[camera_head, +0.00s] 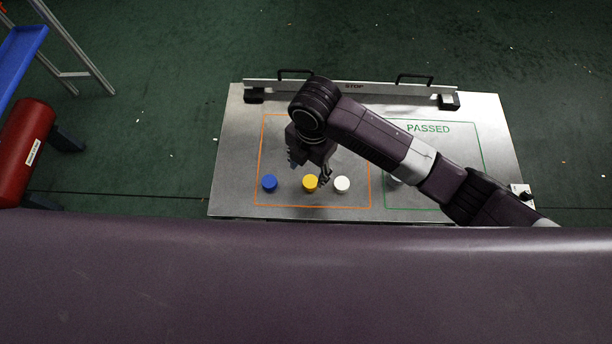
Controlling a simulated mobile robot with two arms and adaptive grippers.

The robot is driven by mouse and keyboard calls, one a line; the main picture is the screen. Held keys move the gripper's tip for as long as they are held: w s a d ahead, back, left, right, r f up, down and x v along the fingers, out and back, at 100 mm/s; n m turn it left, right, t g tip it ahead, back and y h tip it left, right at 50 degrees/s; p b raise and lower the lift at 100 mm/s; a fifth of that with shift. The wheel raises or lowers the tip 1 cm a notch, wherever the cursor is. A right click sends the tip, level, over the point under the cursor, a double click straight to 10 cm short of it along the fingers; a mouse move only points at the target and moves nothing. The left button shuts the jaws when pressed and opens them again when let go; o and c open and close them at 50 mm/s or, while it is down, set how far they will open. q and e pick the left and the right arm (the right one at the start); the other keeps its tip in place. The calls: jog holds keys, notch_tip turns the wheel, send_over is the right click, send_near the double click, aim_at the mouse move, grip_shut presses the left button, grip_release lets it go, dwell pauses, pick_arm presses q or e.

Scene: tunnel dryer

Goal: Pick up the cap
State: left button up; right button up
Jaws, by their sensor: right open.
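Three round caps lie in a row inside the orange outline on the metal table (232,190): a blue cap (269,183), a yellow cap (310,183) and a white cap (342,185). My right gripper (309,174) is open above the row. One finger is between the blue and yellow caps in the picture, and the other is beside the yellow cap toward the white one. The exact height of the fingers above the caps cannot be told. My left gripper is not in view.
A green outline marked PASSED (428,128) is on the right of the table, partly hidden by my right arm. A STOP bar (380,88) with two black handles runs along the back.

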aim_at(310, 181)
jog(key=shift+w+d+n, duration=0.25)
jog(key=shift+d+n, duration=0.05)
jog(key=shift+d+f, duration=0.1)
jog(key=shift+f, duration=1)
notch_tip(310, 181, down, 5)
jog(key=shift+r+p, duration=0.1)
jog(key=shift+p, duration=0.9)
jog(key=shift+f, duration=0.3)
jog(key=shift+c, duration=0.4)
jog(key=c, duration=0.8)
jog(key=shift+r, duration=0.1)
jog(key=shift+c, duration=0.2)
